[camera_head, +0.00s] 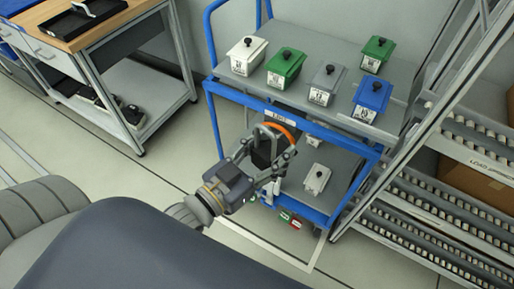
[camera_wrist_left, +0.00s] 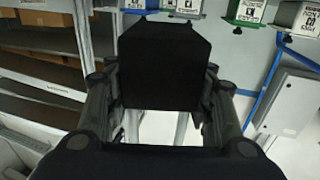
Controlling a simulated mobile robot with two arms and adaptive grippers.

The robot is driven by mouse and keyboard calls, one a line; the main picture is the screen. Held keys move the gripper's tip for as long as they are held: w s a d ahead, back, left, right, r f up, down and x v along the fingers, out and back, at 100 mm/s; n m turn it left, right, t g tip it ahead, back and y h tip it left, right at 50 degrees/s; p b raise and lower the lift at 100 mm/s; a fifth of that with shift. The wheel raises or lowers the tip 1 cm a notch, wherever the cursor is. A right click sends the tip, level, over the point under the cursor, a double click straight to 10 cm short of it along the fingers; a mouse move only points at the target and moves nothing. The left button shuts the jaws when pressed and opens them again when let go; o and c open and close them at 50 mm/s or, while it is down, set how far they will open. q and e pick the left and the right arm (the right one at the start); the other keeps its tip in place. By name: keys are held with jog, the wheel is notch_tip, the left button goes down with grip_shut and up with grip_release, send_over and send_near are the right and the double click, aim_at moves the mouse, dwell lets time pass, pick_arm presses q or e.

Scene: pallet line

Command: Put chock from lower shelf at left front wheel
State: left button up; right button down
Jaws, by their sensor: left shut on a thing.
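In the left wrist view the black chock (camera_wrist_left: 160,65) fills the space between the fingers of my left gripper (camera_wrist_left: 160,95). The trolley's lower shelf (camera_head: 338,162) shows behind the gripper. The left front wheel is not clearly visible behind the gripper and arm. My right gripper is not in view.
Lidded white, green, grey and blue boxes stand on the trolley's upper shelf (camera_head: 337,55). A grey-white item (camera_head: 317,178) sits on the lower shelf. A roller rack (camera_head: 440,200) stands close on the right. A workbench (camera_head: 100,60) is at left, with clear floor (camera_head: 165,160) between.

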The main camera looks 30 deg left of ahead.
pick_arm(q)
jog(key=w+d+r+m+g+h, duration=0.1)
jog(key=w+d+m+g+h, duration=0.1)
jog(key=d+m+g+h, duration=0.2)
jog(key=w+d+r+m+g+h, duration=0.2)
jog(key=w+d+m+g+h, duration=0.1)
jog(key=d+h, duration=0.3)
jog(key=shift+w+d+r+m+g, duration=0.3)
jog(key=shift+d+m+g, duration=0.5)
jog(key=shift+d+m, duration=0.1)
jog(key=shift+g+h, duration=0.3)
jog(key=shift+g, duration=0.1)
jog(key=shift+m, duration=0.3)
jog(key=shift+s+a+m+g+h, duration=0.2)
jog(key=shift+a+m+g, duration=0.4)
jog(key=shift+g, duration=0.45)
jog(key=shift+s+a+m+g+h, duration=0.15)
jog(key=shift+a+m+g+h, duration=0.2)
jog(key=shift+m+g, duration=0.6)
jog(key=shift+s+a+m+g+h, duration=0.2)
jog(key=shift+a+m+g, duration=0.3)
jog(key=shift+g, duration=0.7)
